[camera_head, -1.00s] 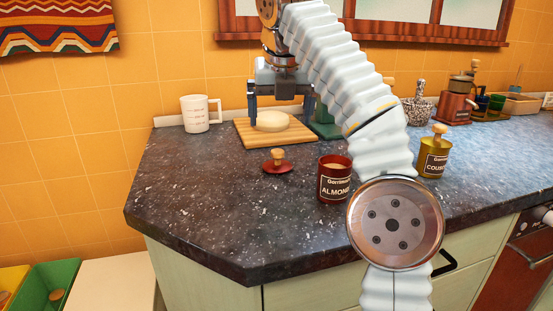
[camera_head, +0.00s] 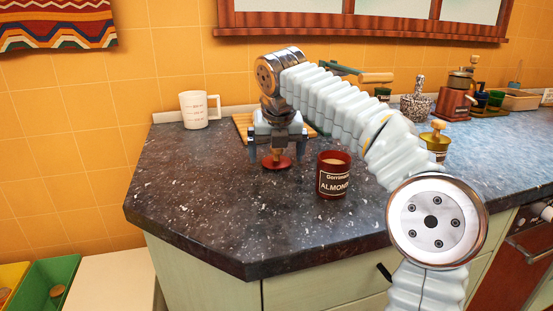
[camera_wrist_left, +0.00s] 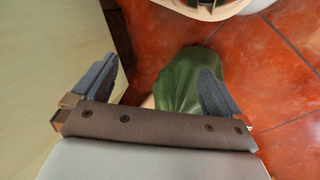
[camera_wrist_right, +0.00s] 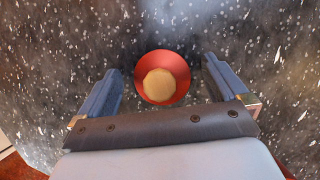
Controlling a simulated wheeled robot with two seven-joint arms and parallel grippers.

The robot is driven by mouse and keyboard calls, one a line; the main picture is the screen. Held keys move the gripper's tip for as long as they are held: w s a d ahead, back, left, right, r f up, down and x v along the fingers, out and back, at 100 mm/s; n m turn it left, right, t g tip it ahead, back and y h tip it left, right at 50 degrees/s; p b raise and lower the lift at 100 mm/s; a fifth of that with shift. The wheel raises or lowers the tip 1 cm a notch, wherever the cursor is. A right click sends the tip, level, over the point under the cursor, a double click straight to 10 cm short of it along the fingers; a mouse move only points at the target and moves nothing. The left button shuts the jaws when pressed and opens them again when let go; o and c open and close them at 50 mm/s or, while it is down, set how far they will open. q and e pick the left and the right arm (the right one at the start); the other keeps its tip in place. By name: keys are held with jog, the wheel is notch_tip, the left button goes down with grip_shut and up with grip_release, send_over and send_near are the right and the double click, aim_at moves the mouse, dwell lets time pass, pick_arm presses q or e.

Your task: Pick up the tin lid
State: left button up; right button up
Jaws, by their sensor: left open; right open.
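The tin lid (camera_head: 276,164) is a red disc with a wooden knob, lying on the dark speckled countertop. In the right wrist view the lid (camera_wrist_right: 162,66) shows its round tan knob from above. My right gripper (camera_head: 277,153) is open directly above the lid, its fingers on either side of the knob. In the right wrist view the lid lies between and slightly beyond the fingers (camera_wrist_right: 160,82). The red almond tin (camera_head: 333,180) stands open just right of the lid. My left gripper (camera_wrist_left: 150,75) is open and empty, low by the floor beside a pale panel.
A yellow lidded tin (camera_head: 437,143) stands right, partly behind my right arm. The counter's front left (camera_head: 200,195) is clear. A green bin (camera_head: 62,275) sits low left.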

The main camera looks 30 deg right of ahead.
jog(key=c, duration=1.1)
jog(key=shift+r, duration=0.1)
